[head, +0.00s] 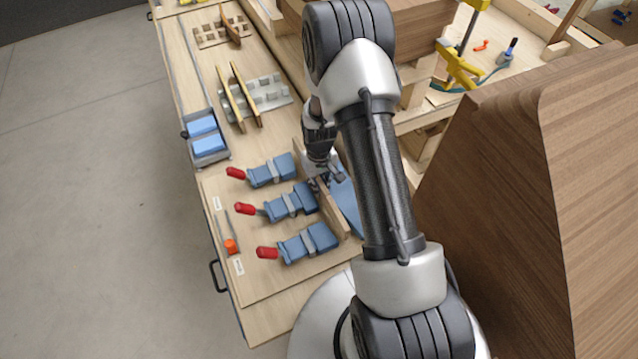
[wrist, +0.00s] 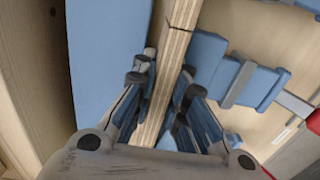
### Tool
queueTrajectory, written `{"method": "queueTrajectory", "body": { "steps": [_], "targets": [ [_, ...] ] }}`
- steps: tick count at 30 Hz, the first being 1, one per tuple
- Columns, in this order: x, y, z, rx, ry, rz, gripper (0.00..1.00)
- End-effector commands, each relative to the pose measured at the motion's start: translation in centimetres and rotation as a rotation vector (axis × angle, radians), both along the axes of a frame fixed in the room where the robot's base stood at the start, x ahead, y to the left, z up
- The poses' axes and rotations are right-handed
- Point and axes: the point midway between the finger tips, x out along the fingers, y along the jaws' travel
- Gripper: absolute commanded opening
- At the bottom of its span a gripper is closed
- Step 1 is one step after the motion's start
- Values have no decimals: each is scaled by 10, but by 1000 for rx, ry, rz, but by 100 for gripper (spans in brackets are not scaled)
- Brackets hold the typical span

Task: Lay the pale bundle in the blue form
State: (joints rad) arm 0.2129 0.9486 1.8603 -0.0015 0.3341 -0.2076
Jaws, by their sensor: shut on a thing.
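The pale bundle (wrist: 174,62) is a long, thin stack of light wood layers, standing on edge between my fingers in the wrist view. My gripper (wrist: 160,92) is shut on it. In the head view my gripper (head: 322,172) is low over the bench, and part of the bundle (head: 333,212) shows beside it. A blue body, which looks like the blue form (wrist: 105,60), lies just left of the bundle in the wrist view. In the head view the blue form (head: 345,200) is mostly hidden by my arm. I cannot tell whether the bundle touches it.
Several blue clamps with red handles (head: 290,203) lie left of the bundle. A tray of blue blocks (head: 208,140) sits at the bench's left edge. A pale notched form (head: 270,92) with brown strips is farther back. A large brown wooden body (head: 540,180) stands close on the right.

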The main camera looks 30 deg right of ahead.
Motion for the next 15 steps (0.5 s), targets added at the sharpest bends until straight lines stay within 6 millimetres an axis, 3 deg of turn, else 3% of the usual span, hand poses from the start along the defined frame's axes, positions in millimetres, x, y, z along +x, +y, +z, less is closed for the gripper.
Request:
{"method": "queueTrajectory", "body": {
  "steps": [15],
  "targets": [
    [1, 0, -10, 0, -2, 0, 0]
  ]
}}
